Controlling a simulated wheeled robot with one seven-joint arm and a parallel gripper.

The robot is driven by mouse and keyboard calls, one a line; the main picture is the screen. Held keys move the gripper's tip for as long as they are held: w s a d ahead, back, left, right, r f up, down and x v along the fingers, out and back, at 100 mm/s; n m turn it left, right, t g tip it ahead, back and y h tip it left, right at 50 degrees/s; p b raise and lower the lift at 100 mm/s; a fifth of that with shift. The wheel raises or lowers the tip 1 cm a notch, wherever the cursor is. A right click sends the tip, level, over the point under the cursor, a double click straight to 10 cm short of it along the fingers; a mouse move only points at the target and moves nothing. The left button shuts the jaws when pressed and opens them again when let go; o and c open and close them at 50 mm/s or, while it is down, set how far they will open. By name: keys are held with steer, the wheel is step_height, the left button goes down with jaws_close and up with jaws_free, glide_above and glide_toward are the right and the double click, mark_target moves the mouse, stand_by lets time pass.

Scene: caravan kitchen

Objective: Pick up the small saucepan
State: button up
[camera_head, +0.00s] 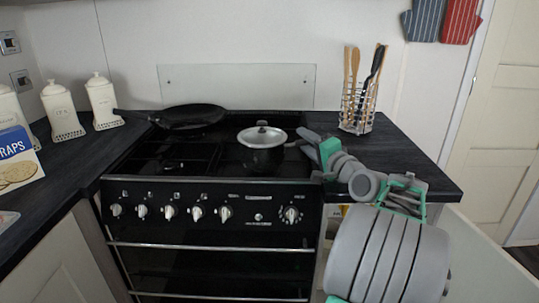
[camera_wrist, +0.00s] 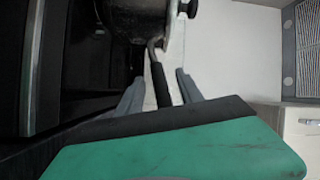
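The small saucepan (camera_head: 262,157) sits on the right part of the hob, dark-bodied with a pale lid and a knob on top. Its handle points right, towards my gripper (camera_head: 304,139). In the wrist view the saucepan (camera_wrist: 135,18) is at the top, partly cut off, with the lid edge and knob at its right. The dark handle (camera_wrist: 160,86) reaches down between the two grey fingers of my gripper (camera_wrist: 158,88). The fingers are apart, with a visible gap on each side of the handle.
A black frying pan (camera_head: 188,116) is on the back left of the hob. A utensil rack (camera_head: 356,122) stands on the right worktop (camera_head: 415,165), behind my arm. White canisters (camera_head: 103,102) and a wraps box (camera_head: 16,160) are at the left. The oven front has knobs and rails.

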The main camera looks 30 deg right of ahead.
jaws_close()
stand_by(1.0)
steer(key=shift+r, duration=0.1)
